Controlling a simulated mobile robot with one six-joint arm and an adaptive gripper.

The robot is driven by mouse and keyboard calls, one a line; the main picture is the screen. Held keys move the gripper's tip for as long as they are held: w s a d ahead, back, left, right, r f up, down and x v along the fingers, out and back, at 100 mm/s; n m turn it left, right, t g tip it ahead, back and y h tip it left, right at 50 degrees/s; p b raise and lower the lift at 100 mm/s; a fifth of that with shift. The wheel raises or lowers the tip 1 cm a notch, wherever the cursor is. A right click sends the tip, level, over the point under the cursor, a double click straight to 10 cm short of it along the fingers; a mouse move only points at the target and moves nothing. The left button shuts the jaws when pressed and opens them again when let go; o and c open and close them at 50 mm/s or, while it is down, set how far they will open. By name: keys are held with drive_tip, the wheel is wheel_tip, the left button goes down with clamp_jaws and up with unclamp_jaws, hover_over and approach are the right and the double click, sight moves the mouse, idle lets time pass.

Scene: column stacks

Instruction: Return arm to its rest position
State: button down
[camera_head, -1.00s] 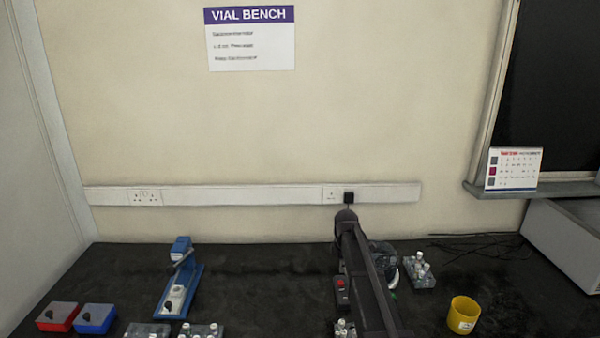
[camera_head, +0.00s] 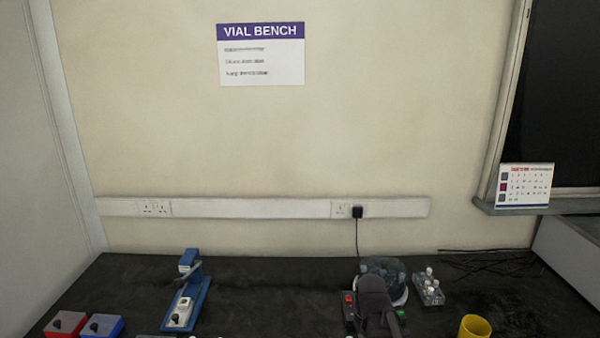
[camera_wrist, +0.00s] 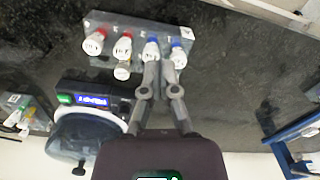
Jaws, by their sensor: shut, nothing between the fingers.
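My gripper (camera_wrist: 160,75) shows in the wrist view with its two fingers drawn together and nothing between them. Beyond its tips in that picture is a rack (camera_wrist: 100,20) of vials with white, red and blue caps. The fingertips overlap the blue-capped vials in the picture; I cannot tell how far apart they are. In the head view, a dark part of my arm (camera_head: 375,300) covers the front of a round-lidded machine. My gripper's fingers are not visible there.
A round-lidded machine (camera_head: 384,266) stands at the back right, beside a vial rack (camera_head: 430,293). A yellow cup (camera_head: 474,327) is at the front right. A blue stand (camera_head: 189,290), red box (camera_head: 65,324) and blue box (camera_head: 102,326) are at left.

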drive_tip(key=s+m, duration=0.3)
drive_tip(key=s, duration=0.1)
drive_tip(key=shift+s, duration=0.4)
